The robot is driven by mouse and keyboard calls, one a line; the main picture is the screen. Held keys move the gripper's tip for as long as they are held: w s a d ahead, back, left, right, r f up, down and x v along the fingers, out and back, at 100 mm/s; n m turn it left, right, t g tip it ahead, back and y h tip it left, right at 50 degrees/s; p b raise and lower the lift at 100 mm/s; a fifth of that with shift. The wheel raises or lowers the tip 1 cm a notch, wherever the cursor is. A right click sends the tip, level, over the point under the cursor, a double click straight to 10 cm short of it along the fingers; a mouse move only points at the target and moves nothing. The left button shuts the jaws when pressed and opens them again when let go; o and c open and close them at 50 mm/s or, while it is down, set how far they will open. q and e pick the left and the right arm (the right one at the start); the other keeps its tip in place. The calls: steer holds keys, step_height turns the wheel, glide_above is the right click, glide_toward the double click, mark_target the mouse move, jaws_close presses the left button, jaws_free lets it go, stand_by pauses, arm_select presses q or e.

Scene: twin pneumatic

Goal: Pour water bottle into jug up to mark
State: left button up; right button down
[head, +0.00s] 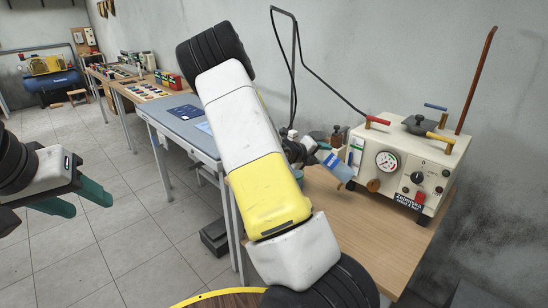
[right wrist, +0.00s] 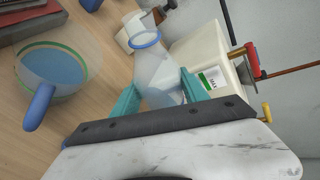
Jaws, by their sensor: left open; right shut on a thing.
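A clear bottle (right wrist: 155,75) with a blue ring at its mouth is between the teal fingers of my right gripper (right wrist: 158,94). The gripper is shut on it. In the head view the bottle (head: 338,168) looks tilted, with blue on its side, beside the white machine. How much water it holds is unclear. A clear jug (right wrist: 88,62) with a blue handle stands left of the bottle in the right wrist view. It holds blue water inside a green band; whether the level meets the band is unclear. My left gripper (head: 86,202) is open and empty at far left.
A white machine (head: 400,150) with a gauge, knobs and levers stands on the wooden table (head: 405,218), close to the bottle. Dark flat objects (right wrist: 30,22) lie beyond the jug. My right arm hides much of the table in the head view.

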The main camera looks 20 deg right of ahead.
steer(key=shift+s+d+f+n+g+h+p, duration=0.15)
steer(key=shift+f+n+g+h+p, duration=0.2)
steer(key=shift+f+n+p, duration=0.5)
stand_by(1.9)
steer(key=shift+w+a+r+n+h, duration=0.35)
steer(key=shift+w+r+h, duration=0.1)
steer(key=shift+r, duration=0.05)
stand_by(2.1)
steer(key=shift+r+n+g+h+p, duration=0.45)
steer(key=shift+r+n+p, duration=0.15)
steer(key=shift+r, duration=0.1)
stand_by(2.0)
